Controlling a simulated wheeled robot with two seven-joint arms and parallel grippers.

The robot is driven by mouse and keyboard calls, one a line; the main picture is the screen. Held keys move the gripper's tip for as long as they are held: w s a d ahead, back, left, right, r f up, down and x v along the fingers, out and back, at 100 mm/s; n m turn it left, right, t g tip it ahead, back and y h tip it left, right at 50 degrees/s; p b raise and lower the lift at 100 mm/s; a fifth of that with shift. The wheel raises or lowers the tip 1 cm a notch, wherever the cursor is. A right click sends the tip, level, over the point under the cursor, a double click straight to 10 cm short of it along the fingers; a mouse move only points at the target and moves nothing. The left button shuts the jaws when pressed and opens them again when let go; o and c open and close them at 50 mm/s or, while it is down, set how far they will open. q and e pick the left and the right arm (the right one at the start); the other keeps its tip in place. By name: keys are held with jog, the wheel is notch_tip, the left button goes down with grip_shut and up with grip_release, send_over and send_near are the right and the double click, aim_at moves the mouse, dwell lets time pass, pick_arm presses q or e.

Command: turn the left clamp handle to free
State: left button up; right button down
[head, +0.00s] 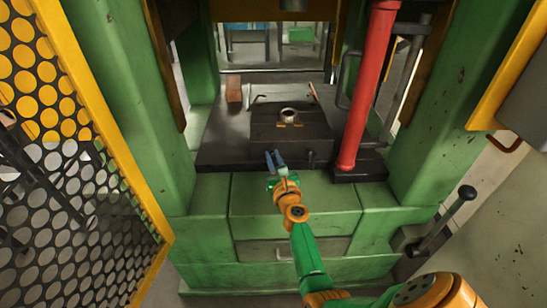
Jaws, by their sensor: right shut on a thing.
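My right gripper (275,160) is at the front left of the dark die block (262,132) on the press bed. Its fingers are shut at the block's lower front edge, on what looks like the left clamp handle. The fingers hide most of that handle, so its angle cannot be told. A small dark fitting (311,157) shows at the front right of the block, apart from the gripper. My left gripper is not in view.
A metal ring (289,114) sits on top of the block, with thin rods beside it. A brown block (234,90) stands behind left. A red column (367,90) rises at right. A yellow mesh guard (75,165) fills the left. A black-knobbed lever (445,220) stands at right.

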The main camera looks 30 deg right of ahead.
jog(key=n, duration=0.1)
jog(key=n+p, duration=0.2)
jog(key=shift+w+a+r+n+g, duration=0.1)
jog(key=shift+w+a+n+g, duration=0.05)
jog(key=shift+a+n+g, duration=0.2)
jog(key=n+p, duration=0.1)
jog(key=n+g+p, duration=0.1)
jog(key=n, duration=0.3)
jog(key=shift+w+a+f+h+p, duration=0.2)
jog(key=shift+a+f+h+p, duration=0.1)
jog(key=shift+p, duration=0.1)
jog(key=n, duration=0.1)
jog(key=n+g+p, duration=0.1)
jog(key=n, duration=0.1)
jog(key=shift+w+a+f+h, duration=0.1)
jog(key=shift+f+h, duration=0.2)
jog(key=shift+f+n+g+h, duration=0.15)
jog(key=shift+f+n+h, duration=0.1)
jog(key=shift+n, duration=0.65)
jog(key=shift+f+n+g+h, duration=0.1)
jog(key=shift+f+n+h, duration=0.15)
jog(key=shift+n, duration=0.6)
jog(key=c, duration=0.8)
grip_release()
jog(key=shift+c, duration=0.2)
jog(key=shift+r+p, duration=0.1)
jog(key=shift+p, duration=0.2)
